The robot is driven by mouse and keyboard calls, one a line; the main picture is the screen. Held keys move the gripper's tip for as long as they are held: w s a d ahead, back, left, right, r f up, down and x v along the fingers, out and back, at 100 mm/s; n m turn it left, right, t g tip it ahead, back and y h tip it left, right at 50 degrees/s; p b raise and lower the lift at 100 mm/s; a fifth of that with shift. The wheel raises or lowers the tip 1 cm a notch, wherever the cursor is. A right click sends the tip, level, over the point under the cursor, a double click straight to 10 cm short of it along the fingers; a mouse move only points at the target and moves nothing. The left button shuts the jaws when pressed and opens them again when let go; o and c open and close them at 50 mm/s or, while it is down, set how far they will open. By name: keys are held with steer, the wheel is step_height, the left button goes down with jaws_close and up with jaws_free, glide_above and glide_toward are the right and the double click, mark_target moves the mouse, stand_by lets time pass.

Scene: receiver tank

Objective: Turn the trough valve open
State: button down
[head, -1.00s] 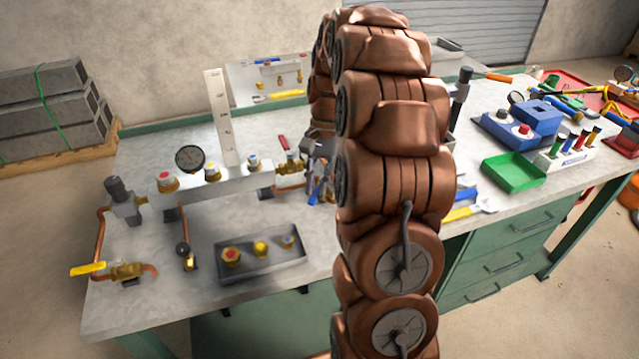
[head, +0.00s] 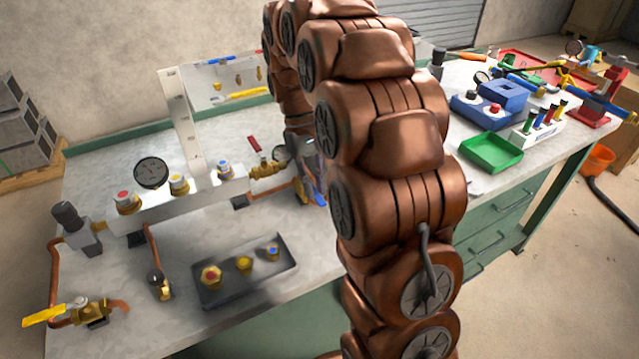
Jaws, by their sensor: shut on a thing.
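My gripper (head: 303,162) is at the right end of the manifold, low over the bench and mostly hidden by my arm. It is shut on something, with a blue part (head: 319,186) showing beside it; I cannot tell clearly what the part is. A brass valve with a red lever (head: 254,145) stands just left of my gripper. Another brass valve with a yellow lever (head: 43,316) is at the bench's front left corner. I cannot tell which valve is the trough valve.
The white manifold (head: 195,193) carries several coloured caps and a gauge (head: 151,173). A grey tray (head: 215,298) of fittings lies in front. A green bin (head: 491,153) and blue fixture (head: 497,103) stand right. My arm crosses the middle of the view.

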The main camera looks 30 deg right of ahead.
stand_by(0.5)
steer(key=c, duration=1.1)
jaws_free()
steer(key=shift+d, duration=0.1)
